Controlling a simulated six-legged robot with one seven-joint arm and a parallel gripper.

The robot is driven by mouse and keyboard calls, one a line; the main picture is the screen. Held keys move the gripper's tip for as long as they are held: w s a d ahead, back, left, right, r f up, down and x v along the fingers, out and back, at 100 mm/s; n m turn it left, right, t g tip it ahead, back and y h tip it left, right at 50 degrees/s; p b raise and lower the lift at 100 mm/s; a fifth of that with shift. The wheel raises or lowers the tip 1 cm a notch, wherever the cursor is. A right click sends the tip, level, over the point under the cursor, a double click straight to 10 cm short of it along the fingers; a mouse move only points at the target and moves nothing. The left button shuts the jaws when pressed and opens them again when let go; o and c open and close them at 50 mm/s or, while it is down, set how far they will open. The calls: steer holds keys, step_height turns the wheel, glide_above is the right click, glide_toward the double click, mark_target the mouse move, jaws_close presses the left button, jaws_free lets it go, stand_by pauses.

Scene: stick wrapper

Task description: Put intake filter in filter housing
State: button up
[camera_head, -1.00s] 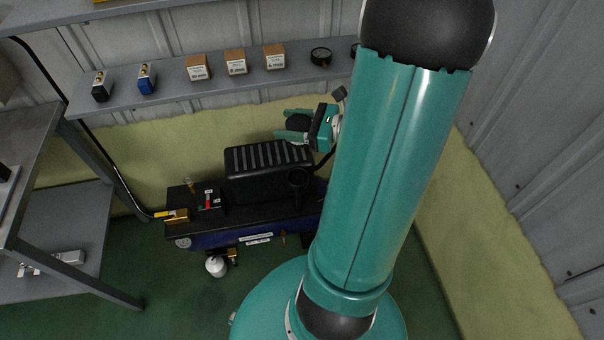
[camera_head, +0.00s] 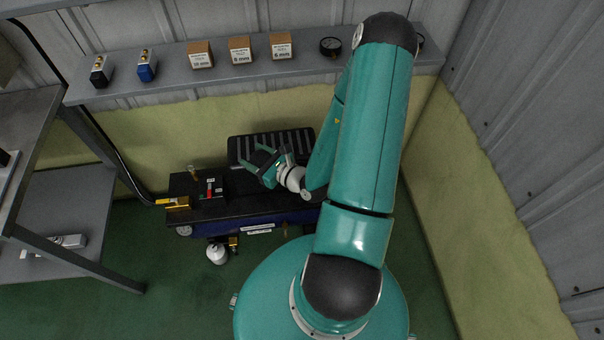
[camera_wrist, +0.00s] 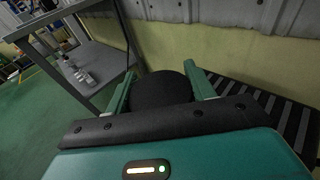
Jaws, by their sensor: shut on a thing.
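My gripper (camera_head: 254,155) is shut on the intake filter (camera_wrist: 160,90), a round black piece between the two green fingers in the wrist view. In the head view the filter is a small dark shape, hard to make out against the black ribbed cover. The gripper is in front of and above the compressor (camera_head: 240,213), pointing up and left in the picture. The filter housing is not visible now; my wrist and forearm cover the compressor's right part, where a black upright cup stood in the earlier head view.
The ribbed cover (camera_head: 290,142) is close behind the gripper. A wall shelf (camera_head: 170,92) above carries boxes, gauges and small valves. A grey bench (camera_head: 62,187) stands at left. Green floor is clear at the front left.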

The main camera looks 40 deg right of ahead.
steer(key=shift+a+f, duration=0.25)
steer(key=shift+f, duration=0.25)
steer(key=shift+d+f, duration=0.1)
steer(key=shift+f, duration=0.1)
steer(key=s+d+f, duration=0.1)
steer(key=d+f, duration=0.2)
steer(key=d, duration=0.1)
steer(key=s+d+f, duration=0.1)
steer(key=d+f, duration=0.2)
steer(key=d, duration=0.1)
steer(key=s+d+f, duration=0.1)
steer(key=d+f, duration=0.1)
steer(key=d, duration=0.2)
steer(key=shift+d+f, duration=0.2)
steer(key=shift+f, duration=0.2)
steer(key=shift+s+d+f, duration=0.15)
steer(key=shift+d+f, duration=0.25)
steer(key=shift+f, duration=1.6)
steer(key=shift+f, duration=0.15)
steer(key=o, duration=1)
